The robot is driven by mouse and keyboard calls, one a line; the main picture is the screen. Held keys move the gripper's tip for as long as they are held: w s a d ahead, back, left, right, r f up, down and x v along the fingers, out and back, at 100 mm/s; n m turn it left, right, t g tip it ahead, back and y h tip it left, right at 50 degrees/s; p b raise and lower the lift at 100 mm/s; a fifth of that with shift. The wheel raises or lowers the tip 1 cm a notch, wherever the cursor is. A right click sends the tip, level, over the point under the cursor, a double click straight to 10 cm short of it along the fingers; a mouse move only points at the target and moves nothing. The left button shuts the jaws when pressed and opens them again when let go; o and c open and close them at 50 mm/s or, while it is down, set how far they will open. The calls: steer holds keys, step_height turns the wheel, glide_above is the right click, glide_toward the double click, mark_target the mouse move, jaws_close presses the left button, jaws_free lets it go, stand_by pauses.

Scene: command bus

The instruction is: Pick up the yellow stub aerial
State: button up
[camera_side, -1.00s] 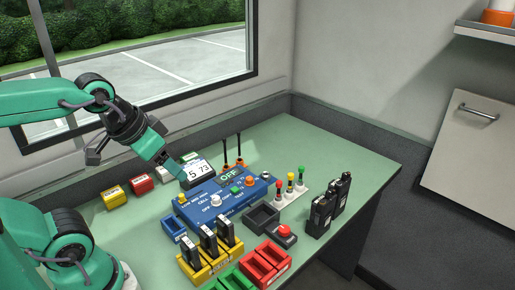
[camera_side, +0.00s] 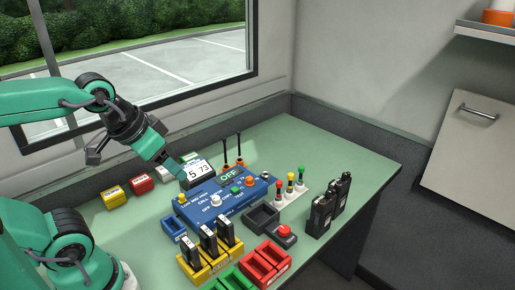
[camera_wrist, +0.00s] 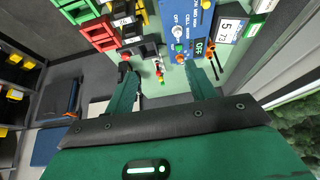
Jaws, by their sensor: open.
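The yellow stub aerial (camera_side: 290,179) stands upright in a small white rack (camera_side: 291,195), between a red one (camera_side: 278,187) and a green one (camera_side: 301,170), right of the blue control box. In the wrist view the yellow aerial (camera_wrist: 160,73) is small, seen from above, between my finger directions. My gripper (camera_side: 178,170) is open and empty, at the left of the box near the display, well away from the aerial in the side view. Its two green fingers also show in the wrist view (camera_wrist: 158,70). Its fingertips are partly hard to make out in the side view.
The blue control box (camera_side: 232,203) with knobs and a display (camera_side: 198,170) lies between my gripper and the rack. Two thin black aerials (camera_side: 239,150) stand behind it. Black radios (camera_side: 322,213) stand right of the rack. A red button (camera_side: 284,231) is in front. The back right of the table is clear.

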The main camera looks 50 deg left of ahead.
steer(key=shift+c, duration=0.6)
steer(key=shift+w+r, duration=0.1)
